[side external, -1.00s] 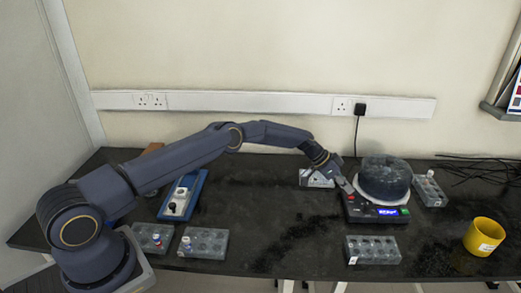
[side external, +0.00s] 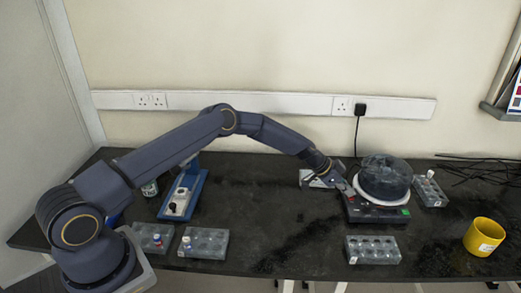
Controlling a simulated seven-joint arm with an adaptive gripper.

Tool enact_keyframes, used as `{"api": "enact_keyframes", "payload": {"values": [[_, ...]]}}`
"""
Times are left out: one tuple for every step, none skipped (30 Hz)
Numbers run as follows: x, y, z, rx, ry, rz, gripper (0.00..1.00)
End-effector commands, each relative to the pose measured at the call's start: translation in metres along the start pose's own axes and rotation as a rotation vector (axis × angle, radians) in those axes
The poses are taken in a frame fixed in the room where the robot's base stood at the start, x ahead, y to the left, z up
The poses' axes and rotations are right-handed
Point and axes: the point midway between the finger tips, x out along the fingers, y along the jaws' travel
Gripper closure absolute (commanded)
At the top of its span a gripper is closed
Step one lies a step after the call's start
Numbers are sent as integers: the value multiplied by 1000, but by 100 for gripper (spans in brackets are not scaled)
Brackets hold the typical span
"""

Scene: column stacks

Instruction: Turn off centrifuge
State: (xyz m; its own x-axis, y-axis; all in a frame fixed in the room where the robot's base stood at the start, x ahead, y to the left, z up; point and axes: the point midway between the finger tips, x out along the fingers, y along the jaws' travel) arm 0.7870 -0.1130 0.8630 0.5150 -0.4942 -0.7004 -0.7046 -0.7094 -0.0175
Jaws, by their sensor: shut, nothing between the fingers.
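The centrifuge (side external: 384,182) stands at the right of the black bench, a round dark smoky-clear body on a dark base. Its front panel (side external: 376,213) has a dark display with no lit blue showing, a green patch at the right and a small red mark at the left. My gripper (side external: 350,192) is shut and empty, with its tips at the left front of the centrifuge, over or against the left end of the panel. I cannot tell whether the tips touch it.
Grey tube racks stand in front of the centrifuge (side external: 373,250), to its right (side external: 429,190) and at the left front (side external: 204,243). A yellow mug (side external: 484,236) is at the right. A blue stand (side external: 183,195) is at the left. The middle bench is clear.

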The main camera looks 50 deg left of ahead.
Motion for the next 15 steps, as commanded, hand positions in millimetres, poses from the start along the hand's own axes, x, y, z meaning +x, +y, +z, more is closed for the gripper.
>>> {"api": "enact_keyframes", "payload": {"values": [[4,5,10,7,-15,2,100],[4,6,11,9,-16,-1,100],[5,7,12,10,-17,-1,100],[5,7,12,9,-17,0,100],[5,8,12,9,-18,1,100],[6,9,12,8,-18,2,100],[6,9,13,8,-18,2,100],[6,10,13,8,-19,3,100],[6,10,13,9,-19,3,100],[6,11,13,10,-19,3,100],[6,11,13,10,-20,4,100],[6,12,13,9,-19,4,100],[6,12,13,9,-19,4,100],[6,12,13,9,-19,5,100],[6,13,13,8,-20,5,100]]}}
